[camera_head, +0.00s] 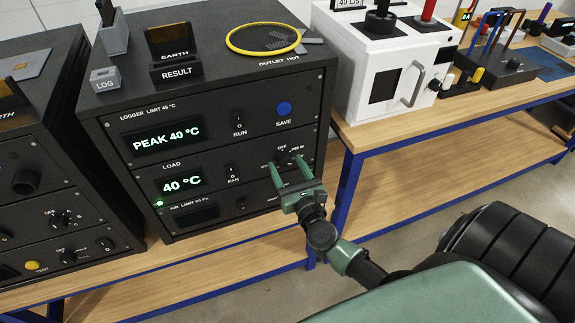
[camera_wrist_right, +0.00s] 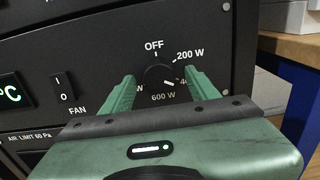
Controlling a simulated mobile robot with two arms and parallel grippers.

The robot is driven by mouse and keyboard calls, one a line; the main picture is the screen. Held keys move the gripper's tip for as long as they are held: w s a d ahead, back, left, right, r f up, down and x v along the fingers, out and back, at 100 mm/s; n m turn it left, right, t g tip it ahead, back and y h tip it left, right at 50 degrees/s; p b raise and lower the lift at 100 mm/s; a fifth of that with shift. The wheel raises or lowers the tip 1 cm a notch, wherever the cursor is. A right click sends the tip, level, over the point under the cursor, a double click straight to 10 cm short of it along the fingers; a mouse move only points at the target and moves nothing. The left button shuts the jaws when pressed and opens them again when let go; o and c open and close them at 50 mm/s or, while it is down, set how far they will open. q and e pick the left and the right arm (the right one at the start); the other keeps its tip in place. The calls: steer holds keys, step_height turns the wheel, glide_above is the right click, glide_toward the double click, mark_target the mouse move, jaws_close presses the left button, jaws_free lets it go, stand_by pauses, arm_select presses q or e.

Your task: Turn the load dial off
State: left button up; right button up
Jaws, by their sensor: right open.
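The load dial (camera_wrist_right: 157,74) is a round black knob on the black rack panel. In the right wrist view, OFF is printed above it, 200 W at upper right and 600 W below. Its white mark points to the lower right, toward a label partly hidden by a finger that begins with 4. In the head view it sits by my right gripper (camera_head: 286,165), mostly hidden. The gripper's green fingers are open, one on each side of the dial; I cannot tell whether they touch it. The LOAD display (camera_head: 182,184) reads 40 °C. My left gripper is not in view.
The FAN switch (camera_wrist_right: 63,87) is left of the dial. Above are the RUN switch (camera_head: 239,121) and blue SAVE button (camera_head: 284,108). A yellow ring (camera_head: 232,48) lies on the rack top. A white unit (camera_head: 348,75) stands to the right on the wooden bench (camera_head: 400,122).

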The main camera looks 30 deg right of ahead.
jaws_close()
steer(key=shift+n, duration=0.5)
steer(key=n+p, duration=0.2)
steer(key=n, duration=0.2)
steer(key=shift+n, duration=0.4)
steer(key=n+p, duration=0.2)
steer(key=n, duration=0.4)
steer(key=shift+r, duration=0.1)
steer(key=n+p, duration=0.2)
steer(key=n, duration=0.4)
steer(key=shift+r+n, duration=0.1)
steer(key=shift+n, duration=0.3)
steer(key=n+p, duration=0.2)
steer(key=n, duration=0.3)
steer(key=shift+n, duration=0.4)
